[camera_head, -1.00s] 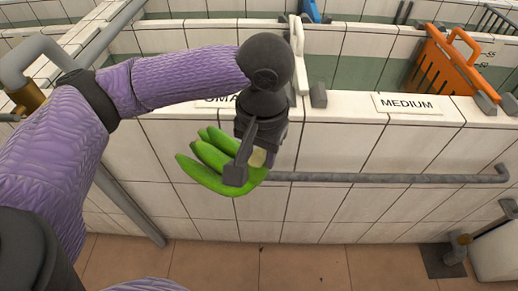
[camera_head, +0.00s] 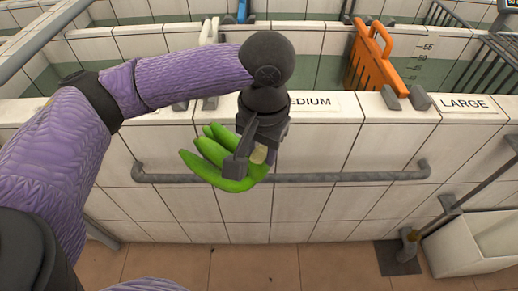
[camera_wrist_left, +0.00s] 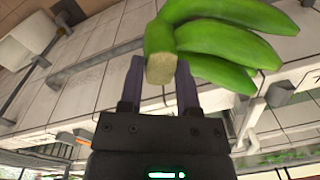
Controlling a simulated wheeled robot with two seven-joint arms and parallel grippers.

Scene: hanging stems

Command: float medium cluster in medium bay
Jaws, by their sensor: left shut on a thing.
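My left gripper (camera_head: 249,160) is shut on the stem end of a green banana cluster (camera_head: 217,157), which hangs in front of the tiled tank wall. In the left wrist view the cluster (camera_wrist_left: 225,45) spreads up and to the right from the cut stem, which sits between the two fingers (camera_wrist_left: 160,85). The medium bay's label (camera_head: 318,104) is partly hidden behind my left wrist. The medium bay (camera_head: 300,70) lies behind that wall, with greenish lower walls. My right gripper is not in view.
An orange slotted divider (camera_head: 372,62) stands at the right of the medium bay. A LARGE label (camera_head: 465,104) is further right. A white basin (camera_head: 480,245) stands at lower right.

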